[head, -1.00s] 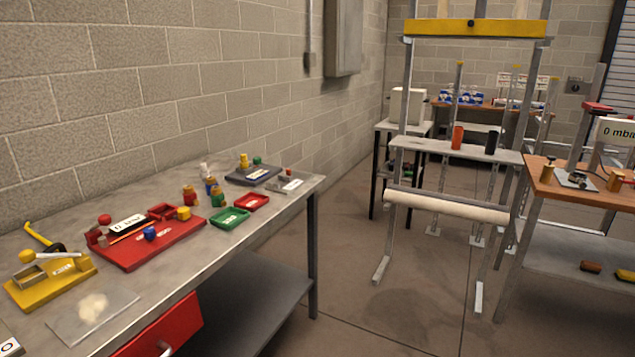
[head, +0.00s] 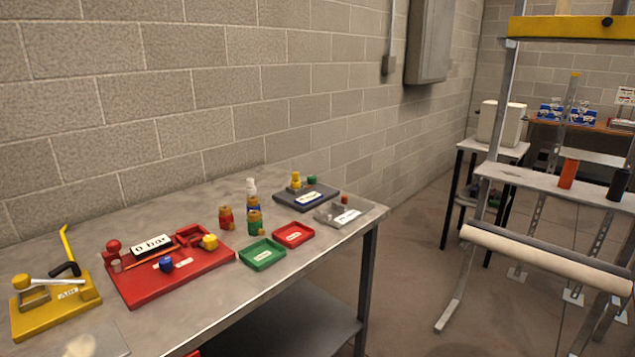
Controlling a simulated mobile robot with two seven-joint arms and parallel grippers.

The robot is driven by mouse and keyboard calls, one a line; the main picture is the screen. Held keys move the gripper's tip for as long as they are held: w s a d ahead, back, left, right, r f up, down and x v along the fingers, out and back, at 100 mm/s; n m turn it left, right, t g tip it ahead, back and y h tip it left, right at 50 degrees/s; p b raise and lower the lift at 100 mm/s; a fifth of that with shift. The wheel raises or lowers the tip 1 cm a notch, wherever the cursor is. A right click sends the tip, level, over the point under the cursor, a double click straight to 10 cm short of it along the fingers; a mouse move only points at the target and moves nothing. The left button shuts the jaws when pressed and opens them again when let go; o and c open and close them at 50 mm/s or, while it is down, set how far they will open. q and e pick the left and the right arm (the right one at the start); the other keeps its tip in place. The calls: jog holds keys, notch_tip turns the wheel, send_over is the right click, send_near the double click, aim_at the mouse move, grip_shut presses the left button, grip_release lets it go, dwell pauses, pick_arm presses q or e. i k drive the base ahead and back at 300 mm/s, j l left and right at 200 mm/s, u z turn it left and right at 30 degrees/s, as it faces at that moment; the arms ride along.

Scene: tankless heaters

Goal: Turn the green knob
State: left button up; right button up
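A small green knob-like piece (head: 312,180) sits at the back right corner of a dark grey board (head: 322,199) near the table's far end. A yellow stacked fitting (head: 295,181) stands beside it on the same board, and a white label lies in front. The board rests on the grey metal table (head: 215,290). The green piece is small, so its turn position cannot be told. Neither of my grippers is in view.
A red board (head: 160,287) with a "0 bar" sign, a yellow board (head: 55,305), several small jars (head: 254,222), a green tray (head: 263,254) and a red tray (head: 294,234) share the table. A metal stand (head: 560,190) is at the right. Floor is clear between them.

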aim_at(312, 180)
jog(key=i+l+u, duration=0.1)
jog(key=i+l, duration=0.15)
jog(key=i+l+u, duration=0.1)
jog(key=l, duration=0.25)
jog(key=i+l+u, duration=0.1)
jog(key=i+l, duration=0.2)
jog(key=i+l+u, duration=0.1)
jog(key=l, duration=0.3)
jog(key=i+l+u, duration=0.1)
jog(key=i+l, duration=0.15)
jog(key=i+l+u, duration=0.1)
jog(key=l, duration=0.4)
jog(key=i+l+u, duration=0.1)
jog(key=i+l, duration=0.15)
jog(key=l, duration=0.15)
jog(key=i+l+u, duration=0.1)
jog(key=l, duration=0.3)
